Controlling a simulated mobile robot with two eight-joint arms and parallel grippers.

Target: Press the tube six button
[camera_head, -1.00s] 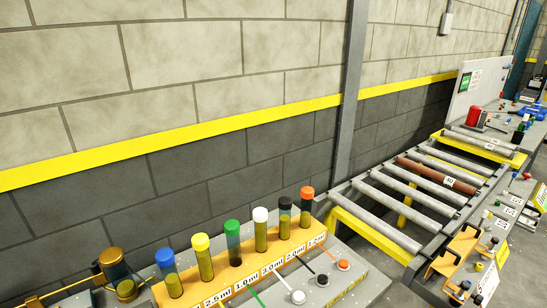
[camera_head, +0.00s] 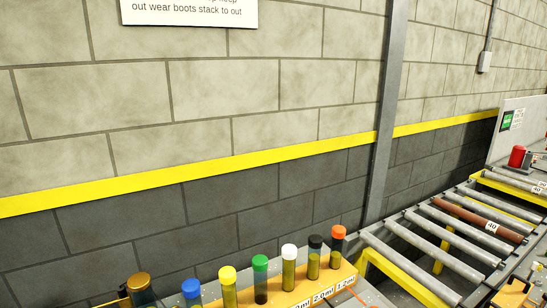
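Several capped tubes stand in a row on an orange-yellow rack (camera_head: 347,277) at the bottom of the head view. Their caps are blue (camera_head: 191,287), yellow (camera_head: 227,275), green (camera_head: 260,263), white (camera_head: 289,252), black (camera_head: 315,242) and orange (camera_head: 338,232). The orange-capped tube is at the right end. White volume labels (camera_head: 322,295) run along the rack front. The buttons in front of the rack are below the picture edge and hidden. Neither of my grippers shows.
A roller conveyor (camera_head: 440,240) with yellow supports runs off to the right of the rack. A brown roller (camera_head: 478,218) carries a label. A grey post (camera_head: 388,110) stands against the block wall. A brass-topped container (camera_head: 140,288) stands left of the tubes.

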